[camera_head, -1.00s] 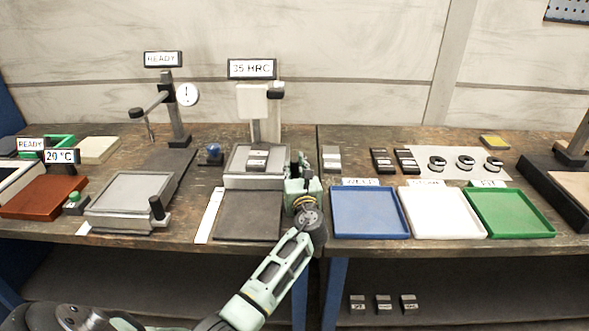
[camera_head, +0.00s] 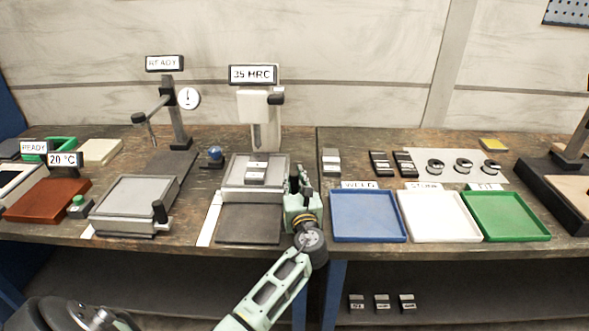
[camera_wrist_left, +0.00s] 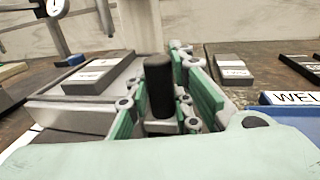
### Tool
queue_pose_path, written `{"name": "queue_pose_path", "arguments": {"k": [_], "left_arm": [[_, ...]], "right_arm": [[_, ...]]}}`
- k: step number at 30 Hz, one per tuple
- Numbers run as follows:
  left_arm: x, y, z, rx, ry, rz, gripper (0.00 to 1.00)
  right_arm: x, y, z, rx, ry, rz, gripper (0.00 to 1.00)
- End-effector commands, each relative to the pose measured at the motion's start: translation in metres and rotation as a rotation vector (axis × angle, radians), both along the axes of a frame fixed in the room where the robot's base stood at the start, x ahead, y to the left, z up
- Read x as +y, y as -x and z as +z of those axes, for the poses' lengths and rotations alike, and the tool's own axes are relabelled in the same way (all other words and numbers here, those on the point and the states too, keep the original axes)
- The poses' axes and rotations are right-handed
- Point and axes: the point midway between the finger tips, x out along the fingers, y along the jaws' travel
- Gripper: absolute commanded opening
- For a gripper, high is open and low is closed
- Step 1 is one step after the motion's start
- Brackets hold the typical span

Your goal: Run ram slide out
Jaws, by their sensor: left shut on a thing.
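The ram slide (camera_head: 232,181) is a grey plate in front of the tester under the "35 HRC" sign (camera_head: 253,74). A small grey labelled block (camera_head: 257,172) lies on it. In the left wrist view the slide (camera_wrist_left: 50,112) is at the left with the block (camera_wrist_left: 92,79) on top. My left gripper (camera_head: 298,183) is at the slide's right side, its fingers pointing away from me. In the left wrist view the gripper (camera_wrist_left: 158,104) is shut on an upright black handle (camera_wrist_left: 158,76) beside the slide. My right gripper is not in view.
A dark pad (camera_head: 248,224) lies in front of the slide. A blue tray (camera_head: 368,237) is close to the gripper's right, with white (camera_head: 440,236) and green (camera_head: 507,235) trays beyond. A grey block (camera_head: 331,160) stands behind the blue tray. Another slide fixture (camera_head: 135,198) stands left.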

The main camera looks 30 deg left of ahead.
Motion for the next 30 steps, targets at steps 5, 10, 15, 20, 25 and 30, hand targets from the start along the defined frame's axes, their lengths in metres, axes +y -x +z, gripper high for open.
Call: {"name": "queue_pose_path", "arguments": {"k": [5, 10, 15, 20, 25, 30], "left_arm": [[-0.024, 0.039, 0.003, 0.007, 0.003, -0.001, 0.00], [-0.044, 0.071, 0.002, 0.006, 0.003, -0.002, 0.00], [-0.059, 0.096, 0.001, 0.004, 0.001, -0.001, 0.00], [-0.068, 0.111, 0.001, 0.003, 0.001, 0.001, 0.00], [-0.072, 0.118, 0.000, 0.001, 0.001, 0.000, 0.00], [-0.074, 0.119, -0.001, 0.003, 0.001, 0.000, 0.00]], "right_arm": [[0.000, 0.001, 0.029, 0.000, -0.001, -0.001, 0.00], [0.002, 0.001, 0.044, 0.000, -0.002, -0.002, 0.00], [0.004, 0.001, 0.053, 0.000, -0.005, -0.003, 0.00], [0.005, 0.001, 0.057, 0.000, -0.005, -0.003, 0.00], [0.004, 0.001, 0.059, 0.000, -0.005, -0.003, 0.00], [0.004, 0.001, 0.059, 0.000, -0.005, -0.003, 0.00]]}}
